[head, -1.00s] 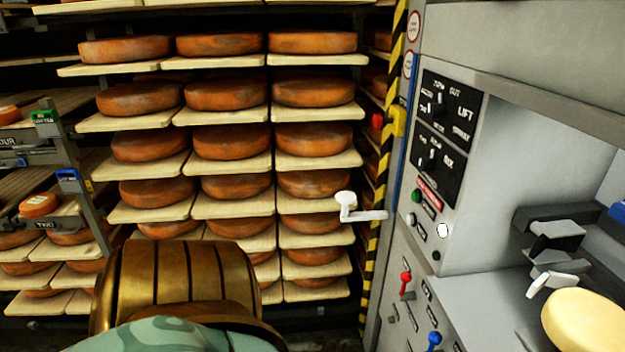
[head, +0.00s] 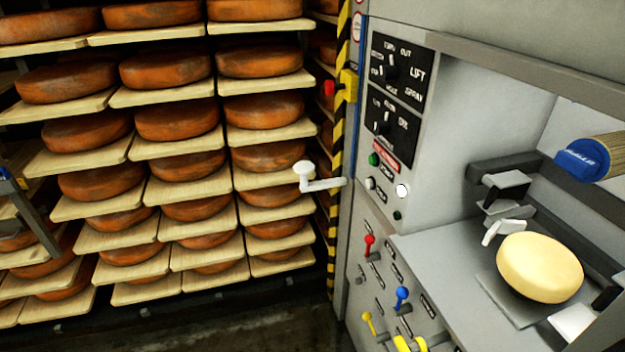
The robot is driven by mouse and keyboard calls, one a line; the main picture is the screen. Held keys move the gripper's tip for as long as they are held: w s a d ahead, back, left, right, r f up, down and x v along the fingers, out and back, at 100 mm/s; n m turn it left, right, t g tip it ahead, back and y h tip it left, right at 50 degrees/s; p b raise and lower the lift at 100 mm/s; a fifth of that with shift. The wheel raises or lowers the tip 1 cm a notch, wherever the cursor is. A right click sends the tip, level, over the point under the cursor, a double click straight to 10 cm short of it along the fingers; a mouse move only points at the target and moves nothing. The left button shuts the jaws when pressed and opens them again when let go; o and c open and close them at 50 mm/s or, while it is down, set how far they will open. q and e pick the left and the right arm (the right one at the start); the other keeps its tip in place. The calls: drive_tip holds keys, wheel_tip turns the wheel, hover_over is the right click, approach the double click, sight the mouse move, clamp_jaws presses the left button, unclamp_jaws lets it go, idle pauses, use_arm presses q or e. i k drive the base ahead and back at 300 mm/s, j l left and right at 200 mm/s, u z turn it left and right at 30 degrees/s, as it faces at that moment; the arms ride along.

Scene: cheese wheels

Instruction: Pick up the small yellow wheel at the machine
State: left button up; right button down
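The small yellow wheel (head: 540,267) is pale and round. It lies on a thin grey plate (head: 512,300) in the open bay of the grey machine (head: 455,255), at the right of the head view. A white tab (head: 506,231) and a dark block (head: 504,187) of the machine stand just behind and left of the wheel. A second pale block (head: 574,320) is close at its front right.
A blue-capped roller (head: 584,160) sticks in above the wheel from the right. A white crank (head: 315,180) juts from the machine's left side. Red (head: 369,244), blue (head: 401,297) and yellow levers (head: 368,320) stand on its front. Shelves of orange wheels (head: 175,121) fill the left.

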sight(541, 268)
drive_tip(key=z, duration=0.65)
drive_tip(key=i+j+z, duration=0.1)
drive_tip(key=z, duration=0.35)
drive_tip(key=i+j+z, duration=0.2)
drive_tip(key=z, duration=0.3)
drive_tip(key=i+j+z, duration=0.1)
drive_tip(key=z, duration=0.35)
drive_tip(key=j, duration=0.1)
